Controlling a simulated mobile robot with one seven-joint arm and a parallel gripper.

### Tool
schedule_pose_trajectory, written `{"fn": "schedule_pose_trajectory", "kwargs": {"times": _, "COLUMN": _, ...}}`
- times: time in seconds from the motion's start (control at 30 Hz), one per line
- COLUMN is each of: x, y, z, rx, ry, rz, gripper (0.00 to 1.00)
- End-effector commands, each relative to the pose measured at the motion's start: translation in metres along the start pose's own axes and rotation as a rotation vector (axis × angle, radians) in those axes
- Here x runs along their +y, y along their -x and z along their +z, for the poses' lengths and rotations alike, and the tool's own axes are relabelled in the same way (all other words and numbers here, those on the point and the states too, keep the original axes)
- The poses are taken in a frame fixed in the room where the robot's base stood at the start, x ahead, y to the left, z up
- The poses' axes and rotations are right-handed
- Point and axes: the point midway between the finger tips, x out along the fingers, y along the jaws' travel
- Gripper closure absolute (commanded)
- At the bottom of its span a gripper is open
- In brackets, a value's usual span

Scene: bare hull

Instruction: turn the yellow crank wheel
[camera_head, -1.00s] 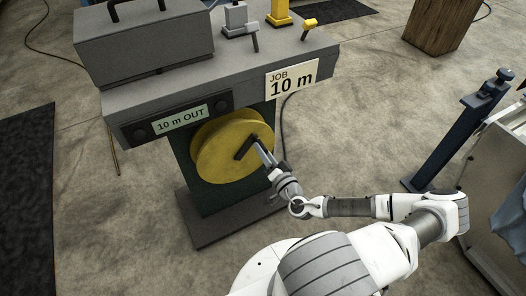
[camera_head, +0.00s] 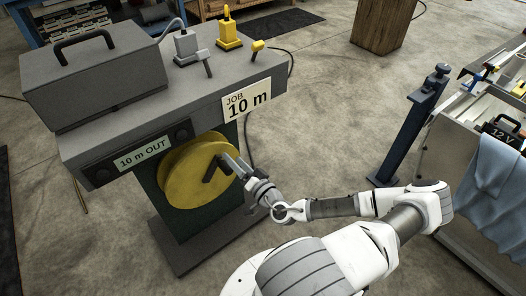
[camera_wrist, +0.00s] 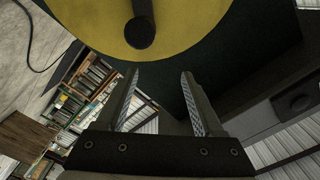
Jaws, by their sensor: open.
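The yellow crank wheel (camera_head: 182,178) is mounted upright on the front of a grey bench machine, below its display. Its dark crank handle (camera_head: 211,171) sticks out from the face. My gripper (camera_head: 230,166) is at the wheel's right side, close to the handle. In the wrist view the yellow wheel (camera_wrist: 195,28) fills the top, with the round end of the handle (camera_wrist: 140,33) just beyond the fingertips. My gripper (camera_wrist: 158,78) is open there, with nothing between its fingers. The handle end lies slightly left of the gap's middle. Contact cannot be told in the head view.
The display (camera_head: 142,152) reads "10 m OUT" and a sign (camera_head: 247,101) reads "JOB 10 m". A grey box (camera_head: 95,75) and small levers stand on the machine's top. A blue post (camera_head: 410,130) and a cart are at right. The floor between is clear.

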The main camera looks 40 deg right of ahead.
Motion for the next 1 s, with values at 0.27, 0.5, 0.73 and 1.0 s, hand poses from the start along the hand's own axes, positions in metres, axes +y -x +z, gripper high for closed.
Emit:
{"fn": "schedule_pose_trajectory", "kwargs": {"times": 0.27, "x": 0.001, "y": 0.02, "z": -0.025, "rx": 0.004, "ry": -0.002, "rz": 0.002, "gripper": 0.31}}
{"fn": "schedule_pose_trajectory", "kwargs": {"times": 0.5, "x": 0.001, "y": 0.037, "z": -0.044, "rx": 0.005, "ry": -0.001, "rz": 0.002, "gripper": 0.31}}
{"fn": "schedule_pose_trajectory", "kwargs": {"times": 0.73, "x": 0.001, "y": 0.052, "z": -0.062, "rx": 0.005, "ry": -0.001, "rz": 0.002, "gripper": 0.31}}
{"fn": "schedule_pose_trajectory", "kwargs": {"times": 1.0, "x": 0.0, "y": 0.065, "z": -0.078, "rx": 0.002, "ry": -0.003, "rz": 0.001, "gripper": 0.31}}
